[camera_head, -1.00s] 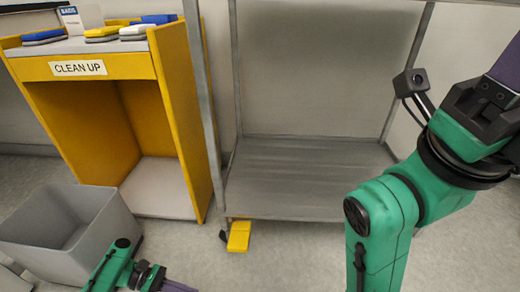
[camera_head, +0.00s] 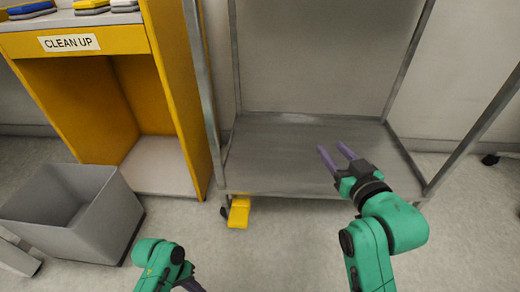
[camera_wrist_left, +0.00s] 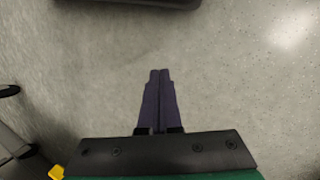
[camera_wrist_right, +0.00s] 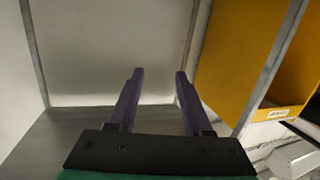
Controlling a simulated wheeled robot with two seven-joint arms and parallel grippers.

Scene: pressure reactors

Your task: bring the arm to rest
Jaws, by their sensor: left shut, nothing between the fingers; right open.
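My right gripper (camera_head: 337,158) is open and empty, in front of the lower shelf of the metal rack in the head view. Its two purple fingers stand apart in the right wrist view (camera_wrist_right: 158,75), with nothing between them. My left arm shows at the bottom of the head view, with its gripper (camera_head: 190,286) partly cut off by the frame edge. In the left wrist view the left gripper (camera_wrist_left: 160,72) has its fingers together over bare floor, holding nothing.
The metal rack (camera_head: 275,135) stands ahead, with a yellow pedal-like piece (camera_head: 238,212) at its front foot. A yellow "CLEAN UP" cabinet (camera_head: 190,110) stands left of it, with an open grey bin (camera_head: 75,225) in front. Open floor (camera_head: 275,235) lies between my arms.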

